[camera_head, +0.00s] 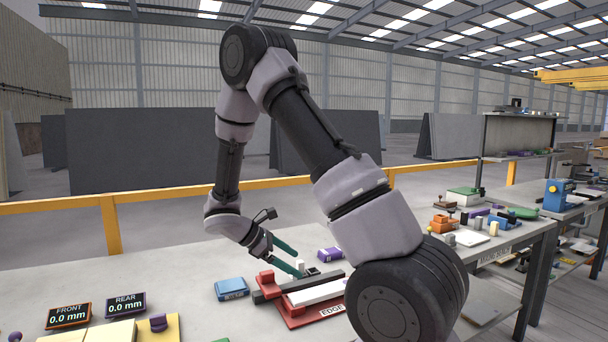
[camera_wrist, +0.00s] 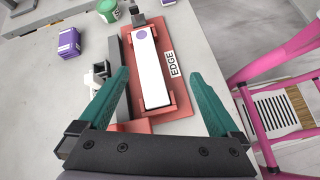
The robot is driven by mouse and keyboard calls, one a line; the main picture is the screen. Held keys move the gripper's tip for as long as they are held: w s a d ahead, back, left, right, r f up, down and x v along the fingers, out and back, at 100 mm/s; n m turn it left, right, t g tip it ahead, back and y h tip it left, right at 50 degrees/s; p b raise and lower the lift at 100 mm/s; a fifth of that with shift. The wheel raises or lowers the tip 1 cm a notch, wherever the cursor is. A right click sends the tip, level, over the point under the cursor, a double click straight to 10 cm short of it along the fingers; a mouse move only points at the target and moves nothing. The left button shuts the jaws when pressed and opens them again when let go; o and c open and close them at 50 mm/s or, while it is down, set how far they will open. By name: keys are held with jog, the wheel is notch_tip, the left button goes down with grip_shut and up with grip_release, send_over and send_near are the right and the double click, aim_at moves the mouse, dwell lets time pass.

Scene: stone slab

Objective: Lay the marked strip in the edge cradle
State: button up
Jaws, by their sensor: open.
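The marked strip (camera_wrist: 156,75) is a long white bar with a purple dot near its far end. It lies lengthwise on the red edge cradle (camera_wrist: 186,104), beside the EDGE label. The strip (camera_head: 316,293) and cradle (camera_head: 291,318) also show in the head view, partly cut off by my arm. My gripper (camera_wrist: 158,73) is open and empty, its teal fingers spread to either side of the strip, apart from it. In the head view my gripper (camera_head: 299,264) is just above the cradle's far side. Whether the strip is fully seated is hard to tell.
A blue box (camera_head: 232,289) stands left of the cradle and a purple box (camera_head: 329,254) behind it. FRONT (camera_head: 68,315) and REAR (camera_head: 125,304) displays both read 0.0 mm. A pink frame (camera_wrist: 270,85) is at right in the wrist view.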

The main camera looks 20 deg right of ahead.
jog(key=s+a+r+m+t+y, duration=0.1)
jog(key=s+r+m+t+y, duration=0.3)
jog(key=r, duration=1.1)
jog(key=s+a+r+m+t+y, duration=0.2)
jog(key=s+r+m+t+y, duration=0.2)
jog(key=s+r+m+y, duration=0.4)
jog(key=shift+s+a+r+m, duration=0.25)
jog(key=shift+s+r+m, duration=2.45)
jog(key=shift+r+m, duration=0.6)
jog(key=shift+r, duration=0.1)
